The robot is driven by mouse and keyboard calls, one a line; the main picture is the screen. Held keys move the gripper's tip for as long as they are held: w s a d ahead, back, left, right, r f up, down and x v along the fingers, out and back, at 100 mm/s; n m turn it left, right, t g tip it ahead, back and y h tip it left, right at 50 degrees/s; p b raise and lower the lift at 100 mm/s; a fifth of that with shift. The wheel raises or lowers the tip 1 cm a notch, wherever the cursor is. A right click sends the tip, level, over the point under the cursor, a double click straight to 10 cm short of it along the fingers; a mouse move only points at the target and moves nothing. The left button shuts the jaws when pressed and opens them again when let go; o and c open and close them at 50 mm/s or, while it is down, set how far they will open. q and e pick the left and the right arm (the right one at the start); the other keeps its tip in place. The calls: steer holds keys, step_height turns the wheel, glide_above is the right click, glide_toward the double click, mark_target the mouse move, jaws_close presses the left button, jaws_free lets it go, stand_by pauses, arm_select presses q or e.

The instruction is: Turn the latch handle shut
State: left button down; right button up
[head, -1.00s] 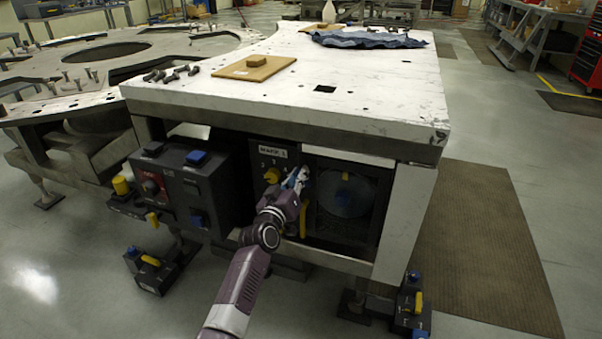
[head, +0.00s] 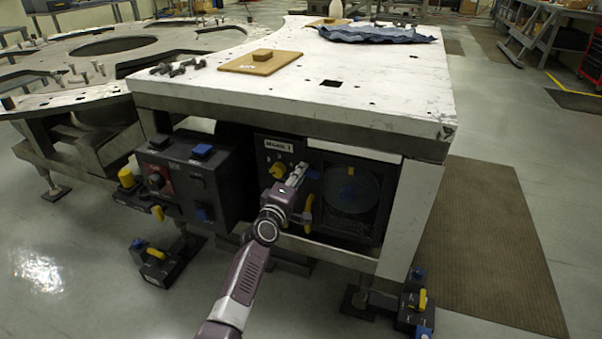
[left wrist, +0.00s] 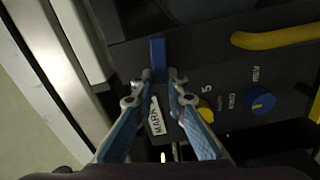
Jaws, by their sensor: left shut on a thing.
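A blue bar-shaped latch handle (left wrist: 158,58) stands upright between the fingertips in the left wrist view, on a dark panel with a "MARK" label. My left gripper (left wrist: 160,76) is shut on its near end. In the head view, my left gripper (head: 298,174) is at the dark panel under the white table, and a bit of blue (head: 314,174) shows just right of its fingertips. The fingers hide most of the handle there. My right gripper is not in view.
A yellow handle (head: 308,213) is close to my wrist; it also shows in the wrist view (left wrist: 280,37). A yellow knob (head: 277,171) is left of the fingers. A dark round window (head: 352,190) is to the right. The white tabletop (head: 380,95) overhangs the panel.

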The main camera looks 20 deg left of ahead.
arm_select(q)
steer(key=shift+f+n, duration=0.3)
steer(key=shift+n, duration=0.8)
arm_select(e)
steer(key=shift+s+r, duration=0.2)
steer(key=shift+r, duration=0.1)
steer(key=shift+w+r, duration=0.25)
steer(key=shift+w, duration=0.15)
arm_select(q)
steer(key=c, duration=1.9)
jaws_free()
steer(key=shift+c, duration=0.2)
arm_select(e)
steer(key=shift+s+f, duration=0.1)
arm_select(q)
steer(key=s, duration=1.2)
steer(key=shift+a, duration=0.2)
